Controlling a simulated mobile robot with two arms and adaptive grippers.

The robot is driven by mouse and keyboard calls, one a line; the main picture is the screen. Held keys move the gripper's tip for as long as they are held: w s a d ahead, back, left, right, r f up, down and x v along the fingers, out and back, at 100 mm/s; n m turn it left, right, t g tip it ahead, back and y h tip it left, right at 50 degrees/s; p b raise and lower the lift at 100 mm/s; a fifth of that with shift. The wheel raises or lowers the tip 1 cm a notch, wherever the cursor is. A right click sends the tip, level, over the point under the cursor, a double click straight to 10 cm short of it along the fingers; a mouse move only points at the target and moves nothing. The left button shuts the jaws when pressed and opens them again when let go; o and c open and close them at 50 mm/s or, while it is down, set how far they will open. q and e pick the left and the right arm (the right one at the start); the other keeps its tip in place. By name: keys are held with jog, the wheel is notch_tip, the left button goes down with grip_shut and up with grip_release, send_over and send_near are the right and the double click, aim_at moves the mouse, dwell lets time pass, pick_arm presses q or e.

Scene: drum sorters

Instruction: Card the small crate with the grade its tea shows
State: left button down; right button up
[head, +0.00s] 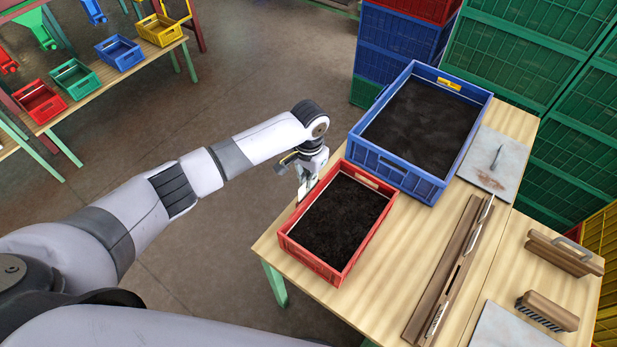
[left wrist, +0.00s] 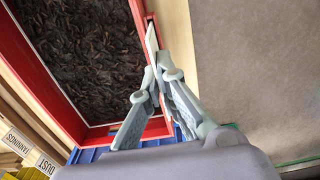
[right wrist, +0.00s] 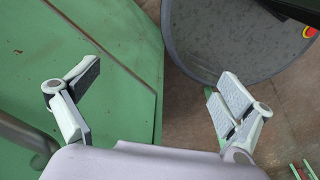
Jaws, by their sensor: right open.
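The small red crate (head: 285,246) stands at the table's near left corner, full of dark tea (head: 336,222). In the left wrist view the tea (left wrist: 80,60) shows as dark brown, twisted leaf bits. My left gripper (head: 306,186) is at the crate's left wall, pointing down. In the left wrist view its fingers (left wrist: 157,75) are closed on a thin pale card (left wrist: 152,38), seen nearly edge-on beside the red wall. Whether the card touches the wall is unclear. My right gripper (right wrist: 160,95) is open and empty, away from the table.
A larger blue crate (head: 395,175) of dark tea, with a yellow tag, stands behind the red one. A long wooden rack (head: 450,270) lies to the right; labels FANNINGS (left wrist: 16,141) and DUST (left wrist: 45,165) show in the left wrist view.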

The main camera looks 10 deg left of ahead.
pick_arm(q)
jog(key=shift+f, duration=0.75)
dwell(0.4)
jog(key=c, duration=2.3)
grip_release()
jog(key=o, duration=0.6)
jog(key=shift+r+p, duration=0.35)
jog(key=shift+r, duration=2.65)
